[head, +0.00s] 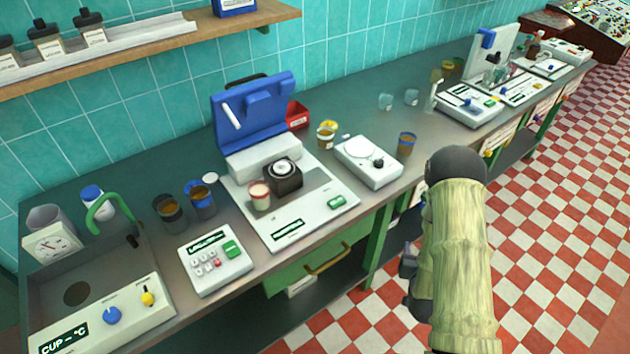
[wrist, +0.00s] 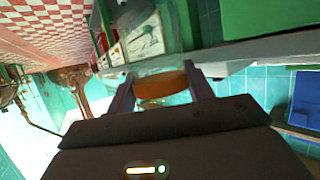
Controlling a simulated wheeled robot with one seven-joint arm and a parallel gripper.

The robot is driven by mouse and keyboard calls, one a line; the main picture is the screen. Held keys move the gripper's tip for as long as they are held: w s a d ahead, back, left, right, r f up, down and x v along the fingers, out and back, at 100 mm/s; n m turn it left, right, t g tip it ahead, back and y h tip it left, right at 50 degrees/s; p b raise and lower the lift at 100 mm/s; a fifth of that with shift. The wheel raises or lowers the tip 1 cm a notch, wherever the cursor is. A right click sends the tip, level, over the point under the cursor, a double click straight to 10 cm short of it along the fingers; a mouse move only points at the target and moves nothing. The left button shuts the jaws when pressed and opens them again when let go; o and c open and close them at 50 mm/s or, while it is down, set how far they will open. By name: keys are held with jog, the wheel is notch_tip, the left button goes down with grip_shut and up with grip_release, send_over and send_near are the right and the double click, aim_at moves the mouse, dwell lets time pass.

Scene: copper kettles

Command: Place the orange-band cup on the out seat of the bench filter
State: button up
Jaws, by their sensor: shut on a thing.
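My gripper (wrist: 158,92) is shut on a cup with an orange band (wrist: 163,84); its two fingers stand on either side of the band. Above the band the cup looks clear and partly blends with the background. In the head view my arm hangs at the right, in front of the bench, and hides the held cup. The bench filter is hard to single out. A station with an upright white panel and blue block (head: 489,42) stands at the far right of the bench. Its seats are too small to tell apart.
A machine with a raised blue lid (head: 255,115) stands mid-bench with a red-band cup (head: 259,196) on its plate. A white scale (head: 368,161) and a brown-filled cup (head: 406,145) stand to its right. Clear glasses (head: 386,101) stand further back. The checkered floor (head: 560,230) is open.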

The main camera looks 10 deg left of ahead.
notch_tip(320, 180, down, 3)
jog(key=shift+r+b, duration=0.1)
jog(key=shift+b, duration=0.95)
jog(key=shift+w+r, duration=0.1)
jog(key=shift+r, duration=0.1)
